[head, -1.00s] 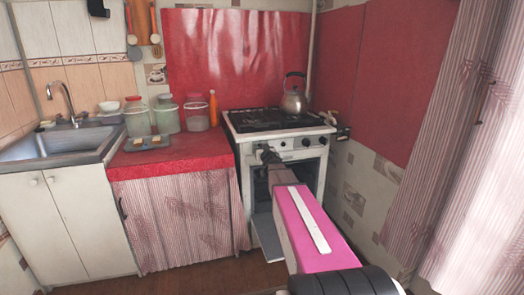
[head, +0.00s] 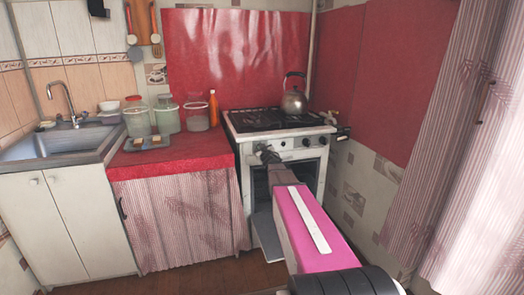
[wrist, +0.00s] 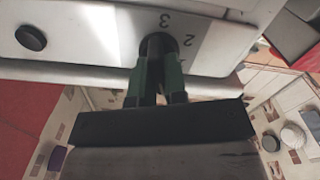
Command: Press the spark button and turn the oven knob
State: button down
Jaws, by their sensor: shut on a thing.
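The white stove (head: 243,158) has a front panel with several dark knobs (head: 306,142). In the wrist view, my gripper (wrist: 159,66) has its two green-black fingers closed on a dark round knob (wrist: 157,43), with the numbers 3 and 2 printed beside it. A separate round black button or knob (wrist: 31,38) sits to the left on the same panel, apart from the fingers. In the head view, my gripper (head: 266,154) is against the left part of the panel. My arm hides part of the oven front, and the held knob cannot be made out there.
A metal kettle (head: 294,100) stands on the stove top. A grey panel, seemingly the oven door (head: 266,232), juts out low beside my arm. The red counter (head: 190,152) with jars (head: 167,116) is to the left, the sink (head: 60,146) beyond it. A curtain (head: 440,130) hangs right.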

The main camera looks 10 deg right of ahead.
jog(key=n, duration=0.4)
jog(key=shift+a+n, duration=0.1)
jog(key=shift+n, duration=0.2)
jog(key=shift+f+n, duration=0.1)
jog(key=shift+n, duration=1.5)
jog(key=c, duration=1.2)
grip_release()
jog(key=shift+o, duration=0.2)
jog(key=s, duration=1.1)
